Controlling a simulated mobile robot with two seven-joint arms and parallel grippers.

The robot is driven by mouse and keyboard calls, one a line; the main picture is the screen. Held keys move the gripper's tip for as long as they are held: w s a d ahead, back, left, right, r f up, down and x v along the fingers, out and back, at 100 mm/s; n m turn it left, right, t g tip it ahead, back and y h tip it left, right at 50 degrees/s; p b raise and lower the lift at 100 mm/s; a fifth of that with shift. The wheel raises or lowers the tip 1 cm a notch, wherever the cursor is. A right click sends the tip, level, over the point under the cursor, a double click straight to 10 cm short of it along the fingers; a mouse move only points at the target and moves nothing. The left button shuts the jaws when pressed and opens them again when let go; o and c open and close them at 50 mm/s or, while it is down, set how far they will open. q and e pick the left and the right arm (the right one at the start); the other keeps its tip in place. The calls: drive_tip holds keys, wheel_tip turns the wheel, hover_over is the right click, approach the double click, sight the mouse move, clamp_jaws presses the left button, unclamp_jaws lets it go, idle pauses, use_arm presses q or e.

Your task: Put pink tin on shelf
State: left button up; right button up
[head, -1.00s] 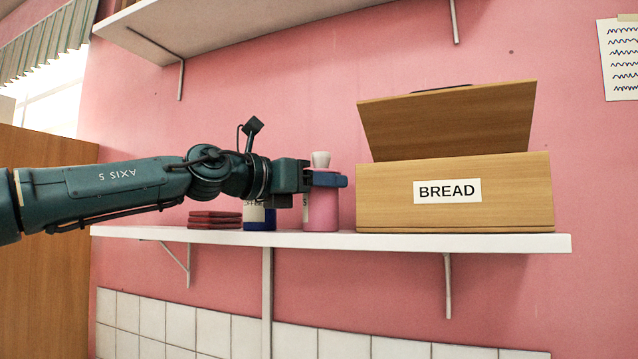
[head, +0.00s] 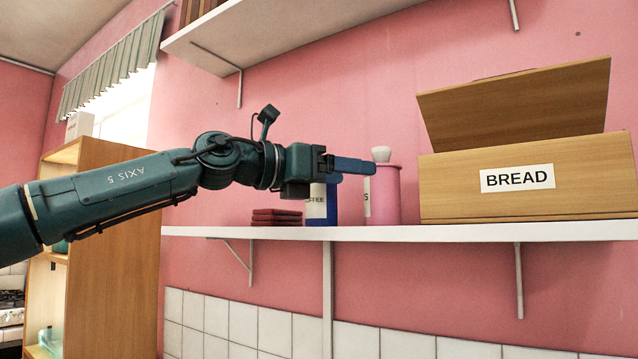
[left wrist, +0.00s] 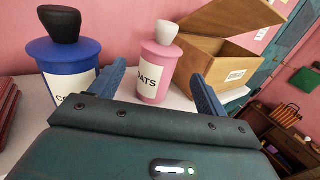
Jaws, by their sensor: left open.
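The pink tin (head: 386,198) with a pale knob stands upright on the white shelf (head: 440,234), between a blue tin and the bread box. In the left wrist view the pink tin (left wrist: 155,72) shows a label reading "ATS", its first part cut off, and stands beyond the fingertips. My left gripper (head: 368,166) is open and empty, at the height of the tin's upper part and just left of it. In the left wrist view its fingers (left wrist: 159,74) are spread to either side of the tin's image. My right gripper is not in view.
The blue coffee tin (head: 331,206) stands close behind my left gripper. A dark red stack (head: 277,217) lies left of it. The wooden bread box (head: 530,185), lid raised, is to the right. An upper shelf (head: 290,40) hangs above; a wooden cabinet (head: 110,230) stands left.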

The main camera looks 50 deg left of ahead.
use_arm(q)
drive_tip(key=shift+b+v, duration=0.45)
drive_tip(key=shift+v, duration=1.8)
